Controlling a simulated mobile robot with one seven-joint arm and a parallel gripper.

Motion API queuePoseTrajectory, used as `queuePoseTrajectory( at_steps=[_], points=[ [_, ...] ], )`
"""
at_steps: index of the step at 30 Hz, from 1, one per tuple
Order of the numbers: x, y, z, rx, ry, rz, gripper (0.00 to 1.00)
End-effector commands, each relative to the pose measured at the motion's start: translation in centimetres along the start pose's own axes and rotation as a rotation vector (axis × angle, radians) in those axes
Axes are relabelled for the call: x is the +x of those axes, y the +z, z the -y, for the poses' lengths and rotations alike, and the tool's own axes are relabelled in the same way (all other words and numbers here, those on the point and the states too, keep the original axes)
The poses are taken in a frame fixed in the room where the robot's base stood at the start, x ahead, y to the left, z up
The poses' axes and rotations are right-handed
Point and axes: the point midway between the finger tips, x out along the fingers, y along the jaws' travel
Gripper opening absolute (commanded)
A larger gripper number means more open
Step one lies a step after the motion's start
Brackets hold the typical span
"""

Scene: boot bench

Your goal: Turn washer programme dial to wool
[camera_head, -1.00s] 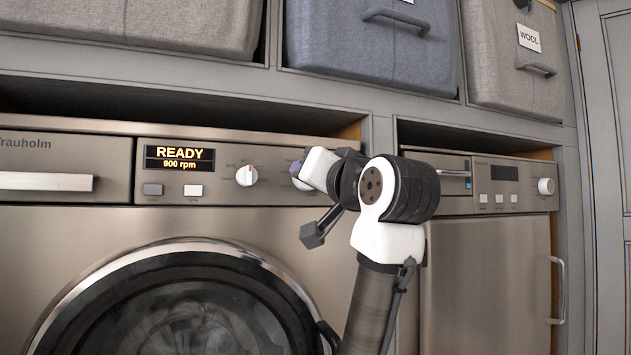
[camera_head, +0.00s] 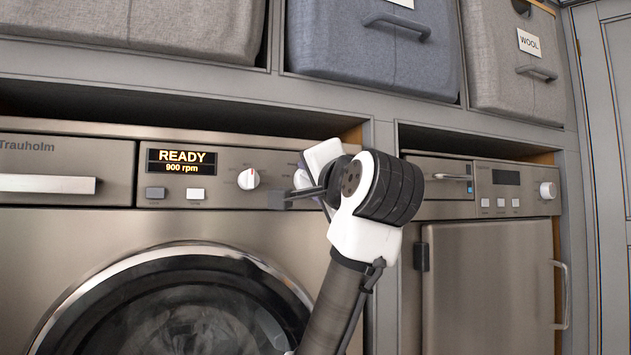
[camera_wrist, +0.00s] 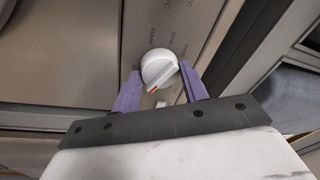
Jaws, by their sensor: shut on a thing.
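In the wrist view a round white dial (camera_wrist: 158,66) with a raised grip bar and a red mark at one end sits on the metal panel. The purple fingers of my gripper (camera_wrist: 160,78) are on both sides of it, shut on it. In the head view my gripper (camera_head: 303,172) is at the right-hand dial of the washer (camera_head: 70,228), and my wrist mostly hides that dial. A second white dial (camera_head: 248,179) with a red mark stands free to its left. The washer's display (camera_head: 181,161) reads "READY 900 rpm".
A second machine (camera_head: 490,270) with its own knob (camera_head: 547,190) stands to the right, past a grey divider (camera_head: 384,160). The washer's round door (camera_head: 175,255) lies below the panel.

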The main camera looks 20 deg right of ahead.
Motion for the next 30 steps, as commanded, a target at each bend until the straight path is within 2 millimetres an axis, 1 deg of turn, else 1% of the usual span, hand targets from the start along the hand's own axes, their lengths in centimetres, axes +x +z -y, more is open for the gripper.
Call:
queuePoseTrajectory(
  at_steps=[15, 16, 20, 27, 30],
  points=[
    [-0.04, -0.04, 0.02, 0.017, 0.001, -0.003, 0.21],
    [-0.04, -0.04, 0.02, 0.017, 0.001, -0.003, 0.47],
    [-0.03, -0.03, 0.02, 0.016, 0.001, -0.002, 0.64],
    [-0.03, -0.01, 0.01, 0.016, 0.002, -0.002, 0.65],
    [-0.37, 0.01, -0.04, 0.016, 0.001, -0.002, 0.65]
  ],
)
